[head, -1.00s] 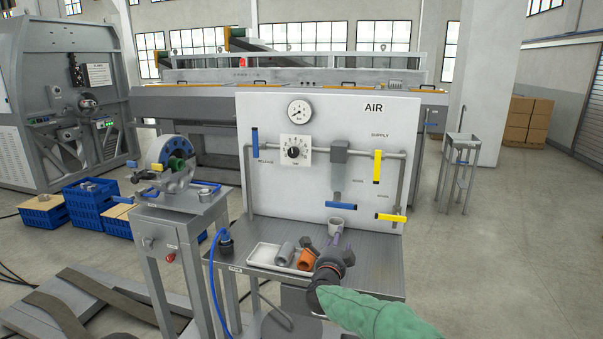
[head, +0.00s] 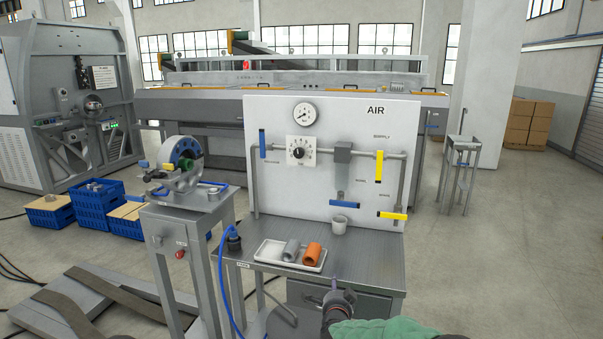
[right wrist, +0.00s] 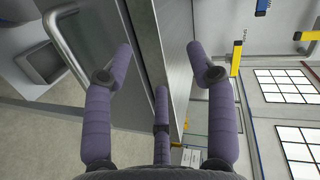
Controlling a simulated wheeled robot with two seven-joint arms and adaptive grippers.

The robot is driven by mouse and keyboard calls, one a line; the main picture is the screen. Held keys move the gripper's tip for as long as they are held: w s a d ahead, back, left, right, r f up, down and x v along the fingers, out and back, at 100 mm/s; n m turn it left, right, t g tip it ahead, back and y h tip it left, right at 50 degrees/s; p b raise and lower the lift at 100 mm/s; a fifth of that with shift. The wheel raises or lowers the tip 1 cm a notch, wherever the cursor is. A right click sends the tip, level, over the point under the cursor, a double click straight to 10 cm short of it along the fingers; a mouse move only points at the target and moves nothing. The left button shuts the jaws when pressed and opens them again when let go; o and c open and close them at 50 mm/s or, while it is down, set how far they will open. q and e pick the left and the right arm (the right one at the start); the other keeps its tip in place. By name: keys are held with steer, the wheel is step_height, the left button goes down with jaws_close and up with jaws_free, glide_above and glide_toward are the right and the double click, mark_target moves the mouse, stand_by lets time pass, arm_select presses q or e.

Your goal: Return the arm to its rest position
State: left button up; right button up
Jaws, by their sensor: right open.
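My right gripper (head: 335,290) is low at the front edge of the metal bench (head: 375,258) in the head view, with my green-sleeved arm behind it. In the right wrist view its purple fingers (right wrist: 160,75) are spread apart with nothing between them, and the bench edge lies beyond them. The gripper is open and empty. My left gripper is not in view.
A white tray (head: 268,251) on the bench holds a grey tube piece (head: 291,250) and an orange one (head: 312,254). A white cup (head: 339,225) stands behind. The AIR panel (head: 390,140) with its yellow and blue valve handles rises at the back. A clamp stand (head: 185,215) is at left.

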steer(key=s+f+n+g+y+p, duration=0.1)
steer(key=s+f+n+g+y, duration=0.2)
steer(key=s+f, duration=0.75)
steer(key=s+f+n+g, duration=0.45)
steer(key=s+f, duration=0.35)
steer(key=f, duration=0.5)
steer(key=s+f+n+g+y, duration=0.1)
steer(key=s+f+n+g, duration=0.2)
steer(key=s, duration=1.1)
steer(key=s+a+f+n+g+y+p, duration=0.1)
steer(key=s+f+n+g+y, duration=0.1)
steer(key=s, duration=1.2)
steer(key=shift+s+a+f+n+g, duration=0.25)
steer(key=shift+s+f+n+g, duration=0.15)
steer(key=shift+f+g, duration=0.55)
